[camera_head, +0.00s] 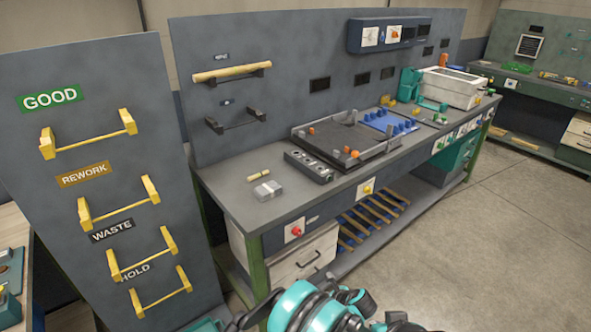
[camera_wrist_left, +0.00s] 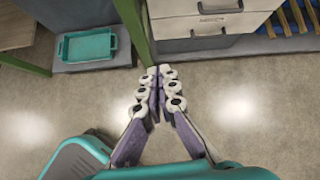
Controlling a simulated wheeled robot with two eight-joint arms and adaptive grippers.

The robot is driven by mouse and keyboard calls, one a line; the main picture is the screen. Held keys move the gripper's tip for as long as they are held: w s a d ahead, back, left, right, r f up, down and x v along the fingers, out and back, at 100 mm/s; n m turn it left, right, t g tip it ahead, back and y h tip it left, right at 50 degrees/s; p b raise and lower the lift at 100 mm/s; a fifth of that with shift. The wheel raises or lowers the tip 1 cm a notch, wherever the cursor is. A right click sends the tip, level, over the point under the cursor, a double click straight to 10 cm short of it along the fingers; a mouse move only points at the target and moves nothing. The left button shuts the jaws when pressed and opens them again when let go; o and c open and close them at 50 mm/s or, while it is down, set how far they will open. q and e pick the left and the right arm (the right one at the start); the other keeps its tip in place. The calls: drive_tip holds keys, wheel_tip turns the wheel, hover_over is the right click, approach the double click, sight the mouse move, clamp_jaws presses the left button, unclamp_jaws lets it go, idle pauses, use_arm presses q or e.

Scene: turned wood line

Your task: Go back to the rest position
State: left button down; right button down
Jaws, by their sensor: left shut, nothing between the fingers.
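My left gripper (camera_wrist_left: 158,75) is shut and empty in the left wrist view. Its two pale fingers meet at their tips over the bare concrete floor (camera_wrist_left: 235,95), in front of the bench drawers (camera_wrist_left: 208,25). Part of my teal arm (camera_head: 315,306) shows at the bottom of the head view; no gripper fingers can be made out there. My right gripper is not seen in either view.
A panel with yellow racks (camera_head: 92,139) stands left. Floor at right is clear.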

use_arm(q)
drive_tip(key=s+a+r+n+g+h, duration=0.1)
drive_tip(key=s+a+r+n, duration=0.1)
drive_tip(key=a+r+n, duration=0.7)
drive_tip(key=s+a+r+n+h, duration=0.15)
drive_tip(key=a+r, duration=0.35)
drive_tip(key=r, duration=0.7)
drive_tip(key=s+a+r+n+h, duration=0.1)
drive_tip(key=s+a+r+n, duration=0.1)
drive_tip(key=s+n, duration=0.3)
drive_tip(key=s+a+r+n+t, duration=0.1)
drive_tip(key=s+a+r+n, duration=0.2)
drive_tip(key=s, duration=0.6)
drive_tip(key=s+a+r+n+h, duration=0.1)
drive_tip(key=s+a+r+n, duration=0.1)
drive_tip(key=s+a+n, duration=0.4)
drive_tip(key=shift+s+a+r+n+h, duration=0.2)
drive_tip(key=shift+s+n+h, duration=0.15)
drive_tip(key=shift+s+n, duration=0.7)
drive_tip(key=shift+w, duration=0.25)
